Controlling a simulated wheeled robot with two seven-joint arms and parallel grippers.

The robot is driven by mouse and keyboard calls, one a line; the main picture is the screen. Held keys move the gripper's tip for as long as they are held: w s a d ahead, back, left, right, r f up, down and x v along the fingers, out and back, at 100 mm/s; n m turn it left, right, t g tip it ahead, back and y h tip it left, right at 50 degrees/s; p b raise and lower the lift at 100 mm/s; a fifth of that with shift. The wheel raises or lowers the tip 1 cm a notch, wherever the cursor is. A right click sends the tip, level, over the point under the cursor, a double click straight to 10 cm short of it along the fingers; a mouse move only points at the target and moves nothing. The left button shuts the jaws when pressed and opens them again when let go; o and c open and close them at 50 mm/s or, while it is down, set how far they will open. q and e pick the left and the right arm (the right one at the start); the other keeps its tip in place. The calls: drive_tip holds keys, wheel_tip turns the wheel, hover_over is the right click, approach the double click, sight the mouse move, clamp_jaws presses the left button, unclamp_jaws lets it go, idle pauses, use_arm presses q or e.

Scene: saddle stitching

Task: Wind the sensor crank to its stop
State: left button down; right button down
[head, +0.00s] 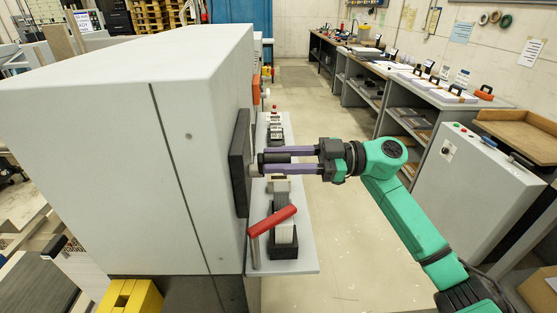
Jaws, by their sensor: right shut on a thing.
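My right gripper (263,162) reaches in from the right with two long purple fingers. They are shut on the black grip of the sensor crank (274,157), one finger above and one below it. The crank sits in front of a dark upright plate (238,165) on the side of the large light grey machine (130,130). The crank's arm is mostly hidden behind the fingertips and seen nearly edge-on, so its angle cannot be told. My left gripper is not in view.
Below the crank, a lever with a red handle (272,221) rises from a light shelf (304,250) that also carries small fittings. A yellow block (130,297) is at the bottom left. A grey cabinet (465,185) stands right of my arm, with open floor between (335,270).

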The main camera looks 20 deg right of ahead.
drive_tip(key=shift+s+a+f+n+b, duration=0.1)
drive_tip(key=shift+s+f+n+b, duration=0.05)
drive_tip(key=shift+f+n+b, duration=0.2)
drive_tip(key=shift+s+a+f+n+b, duration=0.1)
drive_tip(key=shift+s+f+n+b, duration=0.25)
drive_tip(key=shift+n+b, duration=0.35)
drive_tip(key=shift+w+f+n+b, duration=0.1)
drive_tip(key=shift+f+n+b, duration=1.1)
drive_tip(key=shift+n+b, duration=2.15)
drive_tip(key=shift+w+f+n+b, duration=0.15)
drive_tip(key=shift+f+n+b, duration=1.05)
drive_tip(key=shift+n+b, duration=2.1)
drive_tip(key=shift+w+f+n+b, duration=0.1)
drive_tip(key=shift+f+n+b, duration=1.1)
drive_tip(key=shift+n+b, duration=2.15)
drive_tip(key=shift+d+n+p, duration=0.2)
drive_tip(key=shift+n+p, duration=0.5)
drive_tip(key=shift+n, duration=0.05)
drive_tip(key=shift+r, duration=0.1)
